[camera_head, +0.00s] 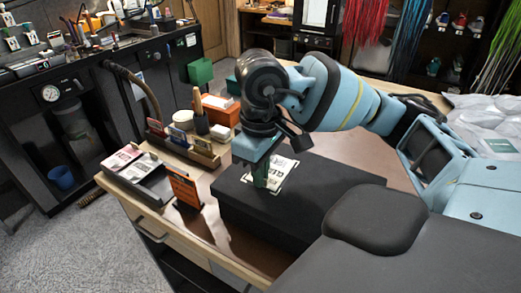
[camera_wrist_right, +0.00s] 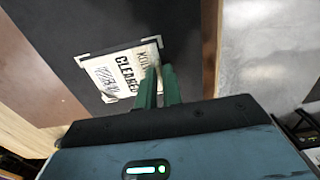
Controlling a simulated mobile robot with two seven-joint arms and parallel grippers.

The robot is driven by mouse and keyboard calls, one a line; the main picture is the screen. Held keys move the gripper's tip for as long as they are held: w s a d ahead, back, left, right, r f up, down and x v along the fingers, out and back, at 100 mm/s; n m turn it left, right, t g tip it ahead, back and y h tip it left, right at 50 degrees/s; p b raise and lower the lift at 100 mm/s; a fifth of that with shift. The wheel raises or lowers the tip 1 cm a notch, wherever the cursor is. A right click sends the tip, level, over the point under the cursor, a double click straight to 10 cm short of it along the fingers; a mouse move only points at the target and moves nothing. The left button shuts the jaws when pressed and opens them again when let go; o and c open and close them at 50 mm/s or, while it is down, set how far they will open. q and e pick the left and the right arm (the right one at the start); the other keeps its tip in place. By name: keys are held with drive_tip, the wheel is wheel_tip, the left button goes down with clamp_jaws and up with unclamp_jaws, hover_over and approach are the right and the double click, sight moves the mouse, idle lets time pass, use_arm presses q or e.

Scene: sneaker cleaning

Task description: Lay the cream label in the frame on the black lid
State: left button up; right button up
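The black lid (camera_head: 232,196) lies on the table, and its dark surface fills much of the wrist view (camera_wrist_right: 60,22). The cream label (camera_head: 287,174) with black print is at the lid, within or just over the white corner marks of the frame (camera_wrist_right: 84,61); the label also shows in the wrist view (camera_wrist_right: 122,72). My right gripper (camera_head: 262,180) points down with its green fingers at the label's edge. In the wrist view the fingertips (camera_wrist_right: 159,69) have a narrow gap and overlap that edge. Whether they grip it is unclear. My left gripper is out of view.
An orange card stand (camera_head: 184,187) and a grey tray (camera_head: 150,182) with cards stand left of the lid. Behind them are a wooden holder (camera_head: 190,150) and an orange box (camera_head: 220,110). Brown table surface is clear beyond the lid.

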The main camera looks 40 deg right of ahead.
drive_tip(key=o, duration=0.4)
drive_tip(key=shift+c, duration=0.2)
wheel_tip(320, 180, up, 8)
drive_tip(key=shift+f+p, duration=0.1)
drive_tip(key=shift+p, duration=0.5)
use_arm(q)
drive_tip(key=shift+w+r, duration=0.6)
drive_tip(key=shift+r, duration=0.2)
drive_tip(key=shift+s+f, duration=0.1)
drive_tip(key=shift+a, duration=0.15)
use_arm(e)
drive_tip(key=shift+a, duration=0.1)
